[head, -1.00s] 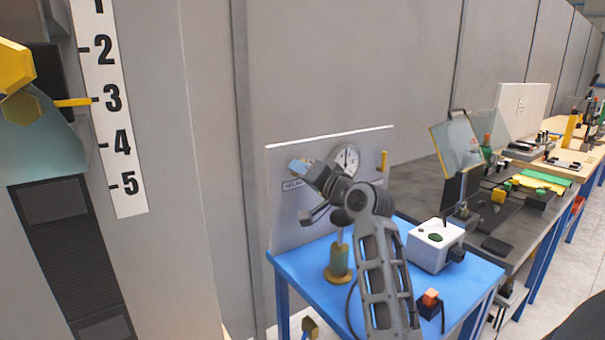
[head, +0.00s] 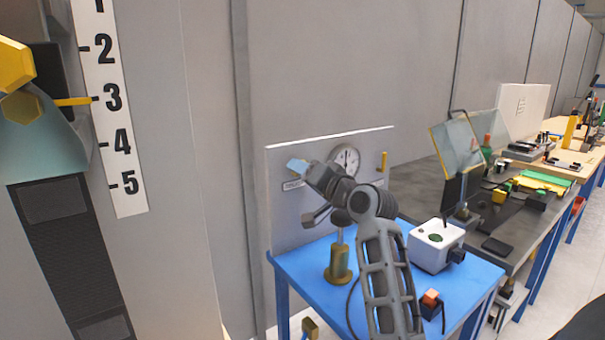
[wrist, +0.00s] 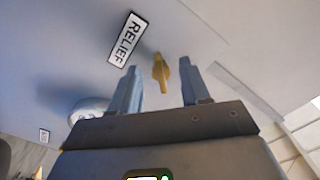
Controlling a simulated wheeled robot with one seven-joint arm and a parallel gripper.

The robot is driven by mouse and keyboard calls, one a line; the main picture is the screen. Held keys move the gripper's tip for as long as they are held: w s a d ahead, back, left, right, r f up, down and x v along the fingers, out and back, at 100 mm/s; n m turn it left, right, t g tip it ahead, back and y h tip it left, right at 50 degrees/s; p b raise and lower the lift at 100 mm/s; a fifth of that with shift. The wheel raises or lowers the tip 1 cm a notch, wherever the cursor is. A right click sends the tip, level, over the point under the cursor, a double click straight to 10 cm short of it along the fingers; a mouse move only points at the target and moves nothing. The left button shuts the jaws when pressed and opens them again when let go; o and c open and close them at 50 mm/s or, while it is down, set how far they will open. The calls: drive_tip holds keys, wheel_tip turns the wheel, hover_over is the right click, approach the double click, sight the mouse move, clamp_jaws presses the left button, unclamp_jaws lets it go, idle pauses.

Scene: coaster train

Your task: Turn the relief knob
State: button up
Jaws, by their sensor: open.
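The relief knob (wrist: 161,72) is a small yellow, pointed handle on a light grey panel (wrist: 215,50). In the wrist view it lies between and just beyond the fingertips of my gripper (wrist: 157,85), which is open with a pale blue finger on each side. The knob looks free of both fingers. A RELIEF label (wrist: 127,40) is left of it. In the head view my gripper (head: 298,166) is at the left part of the upright panel (head: 290,220), and the knob is hidden there behind my arm.
A round gauge (head: 346,158) is on the panel, close to my wrist. A brass post (head: 338,264), a white box (head: 436,246) and a small box with an orange top (head: 431,300) stand on the blue table (head: 300,262). A yellow piece (head: 384,161) is at the panel's right edge.

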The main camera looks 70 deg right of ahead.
drive_tip(key=b+v, duration=0.1)
drive_tip(key=v, duration=0.6)
drive_tip(key=shift+f, duration=0.1)
idle(0.4)
